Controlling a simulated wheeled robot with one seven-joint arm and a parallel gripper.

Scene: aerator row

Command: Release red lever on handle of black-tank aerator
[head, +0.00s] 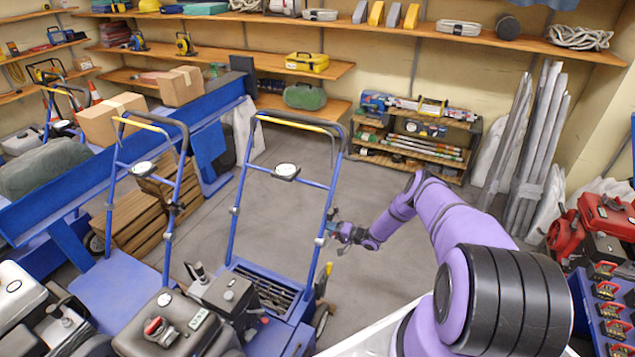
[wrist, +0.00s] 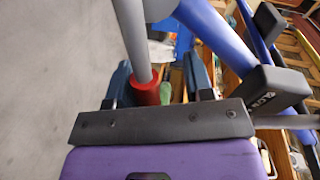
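The black-tank aerator stands at the lower middle of the head view, its dark tank (head: 172,328) at the bottom edge. Its blue handle (head: 236,205) rises behind the tank, with a yellow bar along the top. My gripper (head: 332,230) is beside the right leg of this handle, at about mid-height. In the wrist view, the dark blue fingers of my gripper (wrist: 160,82) are spread apart. A grey rod with a red end (wrist: 146,94) reaches between them, close to the palm; it may be the red lever. I cannot tell whether a finger touches it. The lever is not clear in the head view.
A second aerator with a white tank (head: 20,292) stands to the left. A low wooden rack (head: 410,160) and grey bundled poles (head: 530,145) stand by the back wall. Red machines (head: 605,215) are at the right. The grey floor (head: 395,265) around my arm is clear.

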